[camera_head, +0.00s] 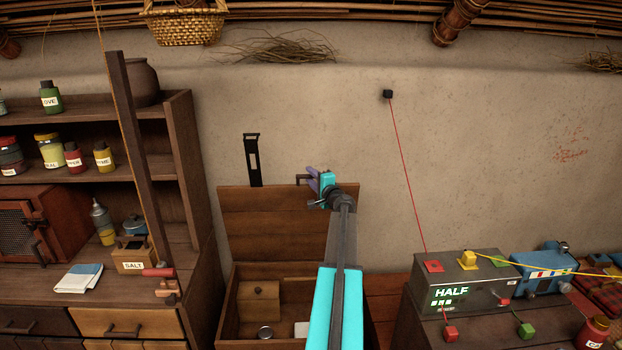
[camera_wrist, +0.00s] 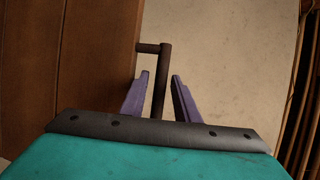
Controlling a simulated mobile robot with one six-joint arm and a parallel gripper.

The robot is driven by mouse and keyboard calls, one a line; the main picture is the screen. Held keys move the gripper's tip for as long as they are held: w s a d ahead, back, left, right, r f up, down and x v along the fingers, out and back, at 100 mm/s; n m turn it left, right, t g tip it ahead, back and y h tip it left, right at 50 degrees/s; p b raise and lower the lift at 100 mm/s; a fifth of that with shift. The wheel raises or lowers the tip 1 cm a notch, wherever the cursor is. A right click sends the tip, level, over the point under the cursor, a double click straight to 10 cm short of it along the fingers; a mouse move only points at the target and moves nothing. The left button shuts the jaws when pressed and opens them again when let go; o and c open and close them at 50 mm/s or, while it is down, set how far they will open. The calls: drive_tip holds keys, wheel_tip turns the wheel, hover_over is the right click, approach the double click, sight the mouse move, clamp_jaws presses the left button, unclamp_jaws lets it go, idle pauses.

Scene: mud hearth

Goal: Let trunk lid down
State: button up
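The wooden trunk (camera_head: 230,318) stands on the floor in the head view with its lid (camera_head: 262,222) raised, standing up against the wall side. A dark handle (camera_head: 301,178) sits at the lid's top right edge. My gripper (camera_head: 313,182) is at this handle, its purple fingers reaching toward it. In the wrist view the handle (camera_wrist: 160,85) stands between my two fingers (camera_wrist: 162,76), with a gap showing on both sides. My gripper is open. My arm hides part of the lid's right side and of the trunk.
Inside the trunk are a small wooden box (camera_head: 261,300), a round tin (camera_head: 265,332) and a partly hidden white item. A black bracket (camera_head: 253,160) rises behind the lid. A shelf cabinet (camera_head: 178,150) stands close on the left. A grey box marked HALF (camera_head: 460,280) stands on the right.

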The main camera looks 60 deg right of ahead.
clamp_jaws()
drive_tip(key=shift+a, duration=0.4)
drive_tip(key=shift+d, duration=0.3)
drive_tip(key=shift+f+b, duration=0.1)
drive_tip(key=shift+b, duration=0.25)
